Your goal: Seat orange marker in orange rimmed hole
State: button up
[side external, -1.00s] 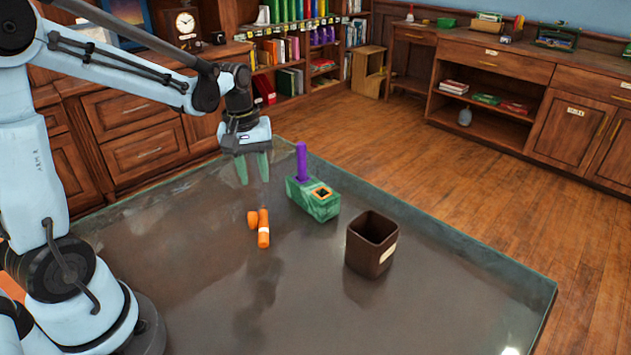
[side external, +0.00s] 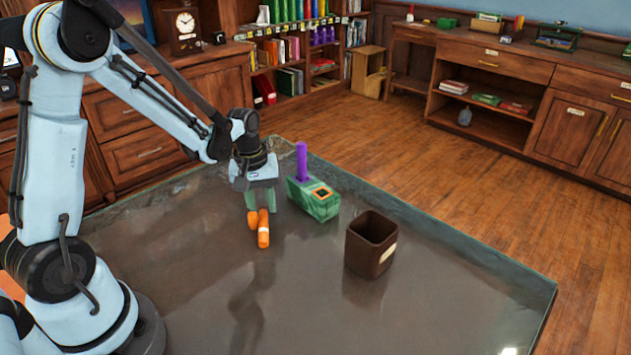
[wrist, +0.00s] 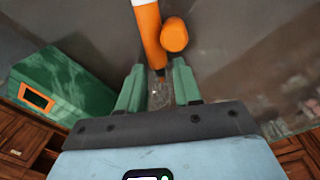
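The orange marker (side external: 263,236) lies on the dark tabletop with a white band around it. A second orange piece (side external: 252,219), which looks like its cap, lies beside it; I cannot tell whether the two touch. The green block (side external: 318,203) stands to the right, with the orange rimmed hole (side external: 321,194) empty on its top and a purple marker (side external: 302,160) upright at its other end. My gripper (side external: 261,208) is just above the table at the marker's far end. In the wrist view its green fingers (wrist: 158,90) are apart, with the marker's tip (wrist: 160,75) near the gap between them.
A dark brown square bin (side external: 371,244) with a pale label stands right of the block. The front of the tabletop is clear. Bookcases and cabinets stand beyond the table.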

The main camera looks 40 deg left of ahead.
grip_shut()
jog(key=shift+r, duration=0.15)
